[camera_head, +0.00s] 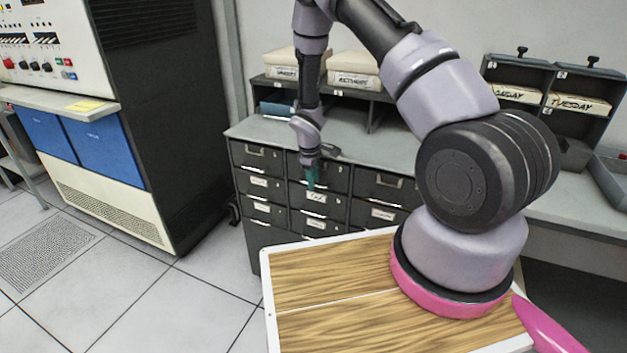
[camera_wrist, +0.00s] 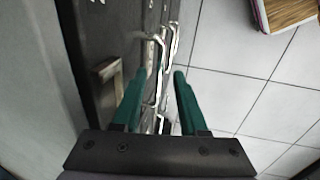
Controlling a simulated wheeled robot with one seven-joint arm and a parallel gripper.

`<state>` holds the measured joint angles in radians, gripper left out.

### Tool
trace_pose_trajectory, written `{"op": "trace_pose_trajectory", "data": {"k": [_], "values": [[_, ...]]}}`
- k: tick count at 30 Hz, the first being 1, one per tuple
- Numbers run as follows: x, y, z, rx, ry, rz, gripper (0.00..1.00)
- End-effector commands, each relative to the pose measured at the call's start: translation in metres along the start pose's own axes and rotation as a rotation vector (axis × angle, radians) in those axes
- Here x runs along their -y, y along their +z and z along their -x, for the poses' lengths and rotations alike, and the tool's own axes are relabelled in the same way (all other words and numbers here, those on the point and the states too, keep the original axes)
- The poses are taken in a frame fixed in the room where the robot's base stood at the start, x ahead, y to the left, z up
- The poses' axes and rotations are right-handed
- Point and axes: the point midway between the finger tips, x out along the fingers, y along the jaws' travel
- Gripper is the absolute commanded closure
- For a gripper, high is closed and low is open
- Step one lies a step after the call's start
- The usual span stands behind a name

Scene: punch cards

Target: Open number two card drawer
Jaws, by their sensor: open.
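A dark grey card drawer cabinet (camera_head: 362,213) stands against the wall, with rows of drawers that have metal handles and small labels. All the drawers that show look shut. No drawer number is readable, so I cannot tell which is number two. My gripper (camera_head: 311,178) points down at the front of the middle column, near the drawer labelled "TAX" (camera_head: 328,200), and hides part of the drawer above it. In the wrist view my gripper's teal fingers (camera_wrist: 159,88) are apart. A metal handle (camera_wrist: 154,100) shows between them; I cannot tell whether they touch it.
Card boxes (camera_head: 352,72) sit on shelves on the counter (camera_head: 272,132). Open racks (camera_head: 540,98) stand at the right. A black computer cabinet (camera_head: 165,120) stands at the left. The tiled floor (camera_head: 130,290) before the drawers at left is clear.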

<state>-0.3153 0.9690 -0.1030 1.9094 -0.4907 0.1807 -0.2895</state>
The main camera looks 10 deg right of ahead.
Motion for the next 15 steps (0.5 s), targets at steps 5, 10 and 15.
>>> {"op": "trace_pose_trajectory", "data": {"k": [5, 10, 15], "values": [[-0.0001, 0.0, 0.0003, 0.0, 0.0, 0.0, 0.92], [-0.0001, 0.0, 0.0005, 0.0, 0.0, 0.0, 1.0], [-0.0002, 0.0, 0.0005, 0.0, 0.0, 0.0, 1.0]]}}
